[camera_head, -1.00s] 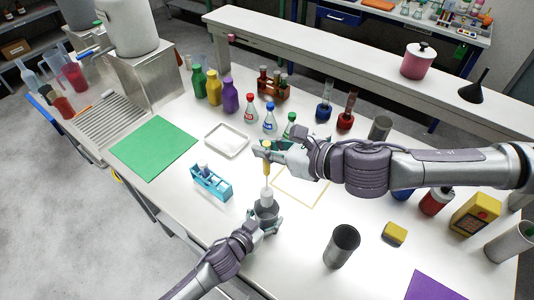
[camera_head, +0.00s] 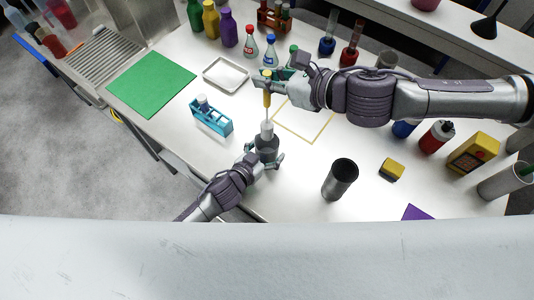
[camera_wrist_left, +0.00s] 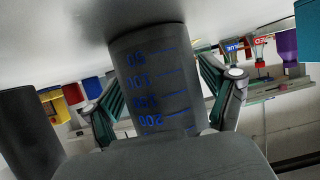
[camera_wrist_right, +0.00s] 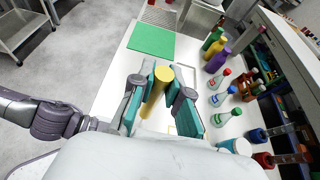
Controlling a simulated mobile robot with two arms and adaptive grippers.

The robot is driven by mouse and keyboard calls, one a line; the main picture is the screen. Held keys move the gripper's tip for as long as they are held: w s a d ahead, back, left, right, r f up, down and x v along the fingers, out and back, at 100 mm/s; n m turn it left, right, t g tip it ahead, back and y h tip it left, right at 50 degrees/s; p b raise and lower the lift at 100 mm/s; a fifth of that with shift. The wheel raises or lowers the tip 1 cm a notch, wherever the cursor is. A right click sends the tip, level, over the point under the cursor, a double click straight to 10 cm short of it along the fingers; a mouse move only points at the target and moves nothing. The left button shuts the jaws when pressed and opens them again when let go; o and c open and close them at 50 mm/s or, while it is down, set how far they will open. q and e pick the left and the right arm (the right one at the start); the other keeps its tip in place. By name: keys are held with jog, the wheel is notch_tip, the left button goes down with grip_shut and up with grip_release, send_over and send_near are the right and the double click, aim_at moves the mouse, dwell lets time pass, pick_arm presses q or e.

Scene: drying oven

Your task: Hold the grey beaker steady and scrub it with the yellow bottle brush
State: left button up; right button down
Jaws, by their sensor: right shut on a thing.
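The grey beaker (camera_head: 267,152) stands upright near the table's front edge. In the left wrist view the beaker (camera_wrist_left: 155,85) shows blue volume marks. My left gripper (camera_head: 265,159) has one finger on each side of it; I cannot tell whether both pads press on the wall. My right gripper (camera_head: 267,84) is shut on the yellow handle of the bottle brush (camera_head: 267,100), above the beaker. The brush points down, its white head at the beaker's mouth; how deep it reaches is hidden. The handle (camera_wrist_right: 160,76) also shows between the teal pads in the right wrist view.
A blue rack (camera_head: 212,120) stands left of the beaker. A dark grey cup (camera_head: 341,178) and a yellow sponge (camera_head: 392,169) are to the right. A white tray (camera_head: 226,76), flasks and bottles stand behind. The green mat (camera_head: 150,82) is bare.

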pick_arm(q)
jog(key=shift+o, duration=0.4)
jog(key=shift+s+a, duration=0.1)
jog(key=v, duration=1.1)
jog(key=shift+s+a+r, duration=0.15)
jog(key=shift+s+a, duration=0.05)
jog(key=shift+s, duration=0.05)
